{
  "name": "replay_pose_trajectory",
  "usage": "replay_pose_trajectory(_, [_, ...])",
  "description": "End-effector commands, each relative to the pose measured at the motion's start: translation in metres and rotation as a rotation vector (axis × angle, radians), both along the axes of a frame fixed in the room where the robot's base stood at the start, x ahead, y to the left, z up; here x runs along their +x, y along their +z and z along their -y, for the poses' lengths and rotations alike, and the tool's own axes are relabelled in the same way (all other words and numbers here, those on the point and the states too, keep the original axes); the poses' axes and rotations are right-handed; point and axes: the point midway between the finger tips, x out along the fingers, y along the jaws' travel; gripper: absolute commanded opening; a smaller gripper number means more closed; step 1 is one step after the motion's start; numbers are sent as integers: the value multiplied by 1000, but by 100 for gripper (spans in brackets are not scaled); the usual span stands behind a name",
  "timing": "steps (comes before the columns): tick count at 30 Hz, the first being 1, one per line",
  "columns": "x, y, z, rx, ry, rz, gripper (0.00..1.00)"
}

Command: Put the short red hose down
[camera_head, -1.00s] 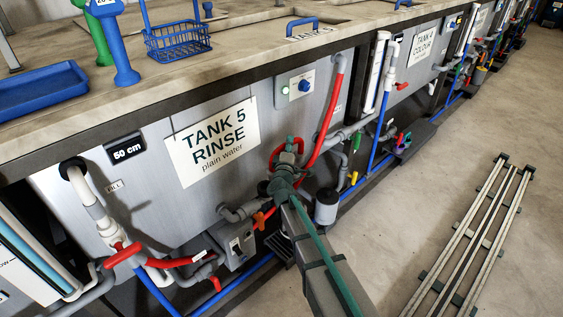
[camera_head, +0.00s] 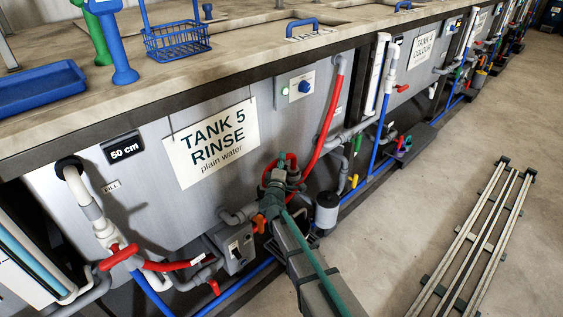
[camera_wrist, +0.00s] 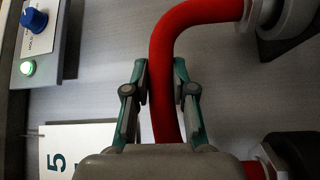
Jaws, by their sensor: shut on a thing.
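A red hose (camera_wrist: 190,15) fills the gap between the two fingers of my gripper (camera_wrist: 160,75), which is shut on it. In the wrist view the hose bends right to a pale collar (camera_wrist: 262,14), and its lower part is hidden by my palm. A red stretch (camera_wrist: 252,170) shows beside a dark fitting at lower right; I cannot tell if it is the same hose. In the head view my gripper (camera_head: 279,176) is in front of the tank, right of the Tank 5 sign (camera_head: 210,144), with a red loop (camera_head: 283,156) around its tips.
A longer red hose (camera_head: 327,125) runs down the tank front just right of my gripper. Grey pipes, a red-handled valve (camera_head: 118,257) and a grey box (camera_head: 234,247) crowd the lower tank front. A slatted rail rack (camera_head: 474,245) lies on the floor; concrete around it is clear.

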Motion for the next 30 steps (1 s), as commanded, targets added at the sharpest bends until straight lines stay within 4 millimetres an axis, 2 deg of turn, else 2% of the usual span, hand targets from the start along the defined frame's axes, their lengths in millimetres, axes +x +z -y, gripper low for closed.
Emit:
replay_pose_trajectory(3, [0,-1,0,-1,0,1,0])
replay_pose_trajectory(4, [0,-2,0,0,0,-1,26])
replay_pose_trajectory(8, [0,-2,0,0,0,-1,48])
replay_pose_trajectory(9, [0,-2,0,0,0,-1,50])
replay_pose_trajectory(20, [0,0,0,0,0,0,50])
replay_pose_trajectory(26, [-27,-2,-1,-1,1,-2,50])
replay_pose_trajectory(30, [-55,-5,-2,-1,2,-3,50])
